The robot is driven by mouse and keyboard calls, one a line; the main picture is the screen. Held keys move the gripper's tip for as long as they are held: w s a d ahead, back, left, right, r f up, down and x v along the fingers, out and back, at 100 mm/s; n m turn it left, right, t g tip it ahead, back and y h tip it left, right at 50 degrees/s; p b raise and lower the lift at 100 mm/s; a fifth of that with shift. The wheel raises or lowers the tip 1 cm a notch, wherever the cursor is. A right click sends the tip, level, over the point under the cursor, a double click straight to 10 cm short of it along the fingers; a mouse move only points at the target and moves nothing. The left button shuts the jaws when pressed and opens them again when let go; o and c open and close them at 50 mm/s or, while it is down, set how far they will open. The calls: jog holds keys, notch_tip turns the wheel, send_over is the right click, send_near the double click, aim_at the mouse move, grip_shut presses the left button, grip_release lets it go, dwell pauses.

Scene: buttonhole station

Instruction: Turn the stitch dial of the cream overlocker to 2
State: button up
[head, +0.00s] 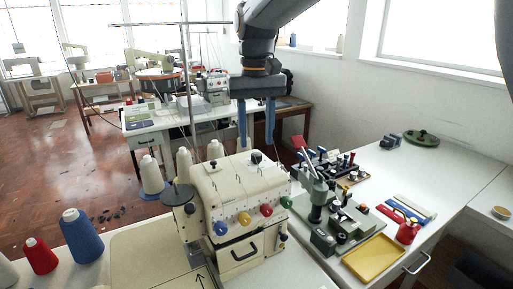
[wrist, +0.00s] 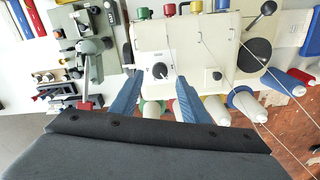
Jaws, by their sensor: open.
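The cream overlocker (head: 235,195) stands on the white table in the head view, with blue, yellow, red and green knobs on its front. A small dark dial (head: 257,157) sits on its top near the right end. In the wrist view the dark dial (wrist: 159,71) is on a pale plate, with a light mark on it; its numbers are too small to read. My gripper (head: 257,140) is open and empty, its two blue fingers pointing down above the dial. In the wrist view the gripper (wrist: 155,78) has one finger on each side of the dial, apparently apart from it.
Thread cones (head: 151,175) and a thin upright stand are behind and left of the overlocker. The far right table has bare room.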

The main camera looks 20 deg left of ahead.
aim_at(256, 154)
jog(key=shift+r, duration=1.85)
